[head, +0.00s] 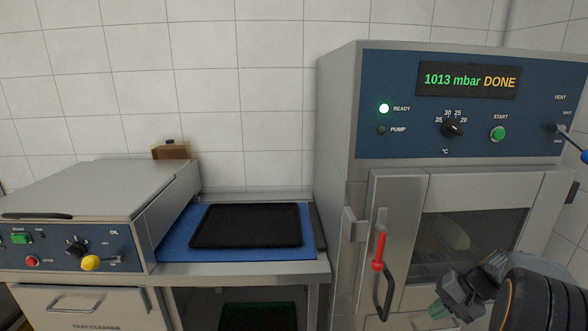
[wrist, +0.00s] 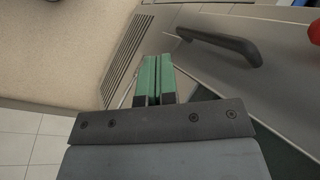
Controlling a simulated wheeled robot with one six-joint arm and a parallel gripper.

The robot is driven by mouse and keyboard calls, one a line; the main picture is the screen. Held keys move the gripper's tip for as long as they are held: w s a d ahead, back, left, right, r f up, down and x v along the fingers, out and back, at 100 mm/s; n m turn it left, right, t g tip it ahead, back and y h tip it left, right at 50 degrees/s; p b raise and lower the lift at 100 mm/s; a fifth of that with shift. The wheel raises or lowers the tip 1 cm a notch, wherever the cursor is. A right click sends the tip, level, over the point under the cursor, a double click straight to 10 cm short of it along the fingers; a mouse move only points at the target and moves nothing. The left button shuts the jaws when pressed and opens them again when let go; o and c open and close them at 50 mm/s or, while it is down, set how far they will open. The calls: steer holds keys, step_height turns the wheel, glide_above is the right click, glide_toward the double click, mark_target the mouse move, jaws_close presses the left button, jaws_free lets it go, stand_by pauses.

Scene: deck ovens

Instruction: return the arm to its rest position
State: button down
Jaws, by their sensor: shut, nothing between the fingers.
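My gripper (head: 437,309) is at the lower right of the head view, in front of the oven's lower part. Its green fingers (wrist: 154,80) are together and empty in the wrist view. My dark arm link is at the right edge of the head view. A black door handle (wrist: 222,44) lies just beyond the fingers, to the upper right in the wrist view, apart from them.
The oven (head: 340,130) has a display reading "1013 mbar DONE", a lit READY lamp and a red-topped lever (head: 378,250). A blue mat (head: 175,238) bears a black tray (head: 247,226). The tray cleaner (head: 90,185) stands left. Floor tiles (wrist: 25,135) show at lower left.

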steer(key=s+a+r+n+t+h+p, duration=0.1)
steer(key=s+a+r+n+h, duration=0.2)
steer(key=s+a, duration=0.3)
steer(key=s+a+r+n+h+p, duration=0.2)
steer(key=s+a+r, duration=0.4)
steer(key=a, duration=0.7)
steer(key=n+h, duration=0.1)
steer(key=n, duration=0.1)
steer(key=shift+s+n+t+h+p, duration=0.3)
steer(key=shift+n+t, duration=0.1)
steer(key=c, duration=1.8)
jaws_free()
steer(key=shift+c, duration=0.2)
